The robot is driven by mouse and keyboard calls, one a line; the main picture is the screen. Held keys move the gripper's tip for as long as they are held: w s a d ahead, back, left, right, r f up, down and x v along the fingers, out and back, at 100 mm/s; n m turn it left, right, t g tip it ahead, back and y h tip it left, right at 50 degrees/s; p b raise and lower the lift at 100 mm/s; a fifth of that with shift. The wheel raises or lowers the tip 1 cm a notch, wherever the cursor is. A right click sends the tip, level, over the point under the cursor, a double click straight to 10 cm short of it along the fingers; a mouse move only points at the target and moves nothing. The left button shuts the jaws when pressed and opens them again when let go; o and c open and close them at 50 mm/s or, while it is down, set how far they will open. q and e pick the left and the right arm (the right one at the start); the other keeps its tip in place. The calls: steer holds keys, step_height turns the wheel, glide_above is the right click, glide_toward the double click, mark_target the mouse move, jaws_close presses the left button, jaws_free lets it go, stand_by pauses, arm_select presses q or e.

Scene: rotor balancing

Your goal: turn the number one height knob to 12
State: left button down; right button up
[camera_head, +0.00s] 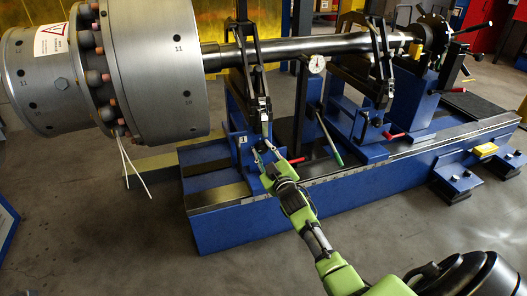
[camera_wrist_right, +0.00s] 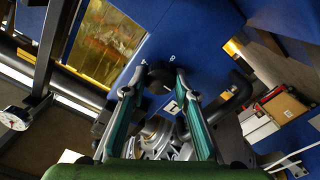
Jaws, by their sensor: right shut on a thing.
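My right gripper (camera_head: 264,150) reaches the front of the blue number one stand (camera_head: 239,145), just below its black upright arms. In the right wrist view its two teal-lined fingers (camera_wrist_right: 160,80) are closed on the black height knob (camera_wrist_right: 158,76), one finger on each side. A white "1" label (camera_wrist_right: 171,107) shows close by on the blue stand. The knob is mostly hidden by the gripper in the head view. I cannot read the height setting. My left gripper is not in view.
A large grey rotor (camera_head: 155,70) and its shaft (camera_head: 290,46) lie across the stands. A dial gauge (camera_head: 317,65) hangs beside the shaft.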

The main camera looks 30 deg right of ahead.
steer(key=o, duration=1.1)
steer(key=v, duration=1.2)
steer(key=shift+f, duration=0.1)
